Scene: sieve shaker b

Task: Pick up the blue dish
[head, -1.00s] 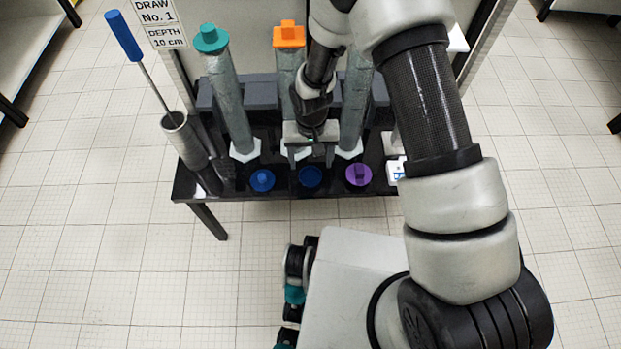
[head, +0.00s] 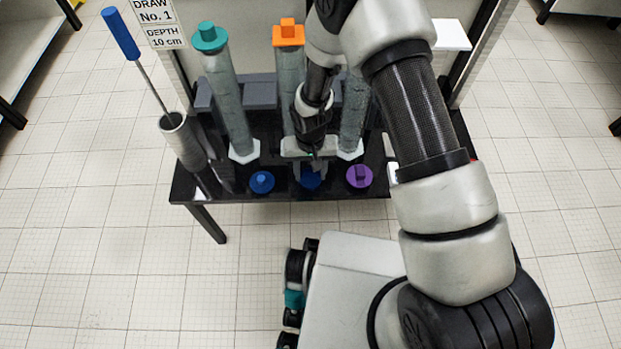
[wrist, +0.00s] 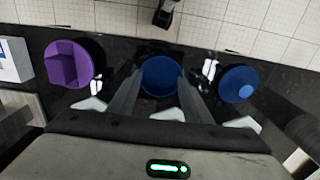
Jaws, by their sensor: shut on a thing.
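The blue dish (head: 310,181) is a round, hollow, dark blue piece at the front middle of the black table. It also shows in the wrist view (wrist: 160,70), its open side up. My gripper (head: 311,170) is over it, pointing down. In the wrist view its two fingers (wrist: 160,82) lie on either side of the dish, shut on it. The dish looks level and at table height; any gap below it is hard to tell. The gripper partly hides it in the head view.
A blue knobbed disc (head: 262,182) and a purple piece (head: 359,176) flank the dish closely. Behind stand a teal-capped tube (head: 228,95), an orange-capped tube (head: 289,70) and another tube (head: 354,110). A holder with a blue-handled rod (head: 185,140) stands left.

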